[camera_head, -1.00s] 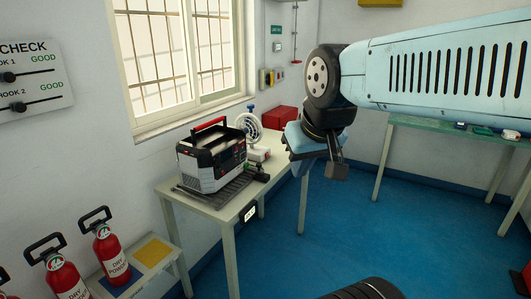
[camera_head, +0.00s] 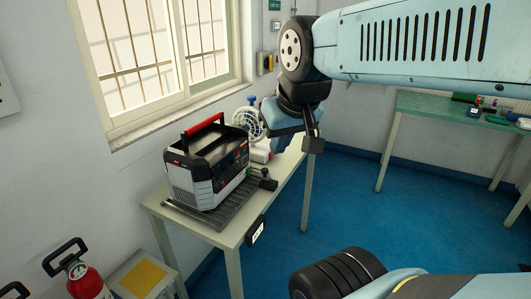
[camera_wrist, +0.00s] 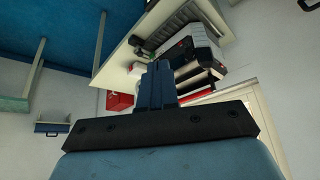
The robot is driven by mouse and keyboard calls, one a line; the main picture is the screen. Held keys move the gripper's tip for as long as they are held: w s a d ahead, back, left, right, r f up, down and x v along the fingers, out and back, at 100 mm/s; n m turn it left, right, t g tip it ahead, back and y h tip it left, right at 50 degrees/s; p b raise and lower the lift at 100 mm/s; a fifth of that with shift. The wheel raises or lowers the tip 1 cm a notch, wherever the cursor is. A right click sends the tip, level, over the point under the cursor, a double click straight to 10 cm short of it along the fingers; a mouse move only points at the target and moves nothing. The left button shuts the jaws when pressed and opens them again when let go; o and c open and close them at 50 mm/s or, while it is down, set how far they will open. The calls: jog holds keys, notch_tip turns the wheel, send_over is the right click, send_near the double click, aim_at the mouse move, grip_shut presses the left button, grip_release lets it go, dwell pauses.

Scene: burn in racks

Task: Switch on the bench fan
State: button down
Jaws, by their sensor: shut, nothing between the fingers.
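The bench fan (camera_head: 247,122) has a white round guard and a white base (camera_head: 261,152). It stands on the bench table (camera_head: 228,236) behind the power station, near the window wall. In the wrist view, my gripper covers most of it. My gripper (camera_wrist: 157,68) is shut and empty, its dark blue fingers together and pointing toward the bench. I cannot tell the gap between fingers and fan. The fan's switch is too small to make out.
A grey and black power station (camera_head: 207,168) with a red handle stands on a dark mat beside the fan. A red box (camera_wrist: 119,101) shows beyond the bench. A fire extinguisher (camera_head: 84,281) stands at lower left. A green table (camera_head: 420,103) is at right. Blue floor between is clear.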

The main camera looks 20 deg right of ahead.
jog(key=w+d+f+m+h, duration=0.1)
jog(key=w+d+f+m, duration=0.15)
jog(key=w, duration=0.75)
jog(key=w+d+f+m+h, duration=0.1)
jog(key=w+d+f, duration=0.3)
jog(key=w, duration=0.6)
jog(key=w+d+f+m+t+y, duration=0.1)
jog(key=w+d+f+m, duration=0.4)
jog(key=w+d+f, duration=1.1)
notch_tip(320, 180, down, 3)
jog(key=d, duration=0.2)
jog(key=shift+w+d+r+m+y, duration=0.2)
jog(key=shift+d+m+y, duration=0.1)
jog(key=shift+m+y, duration=0.1)
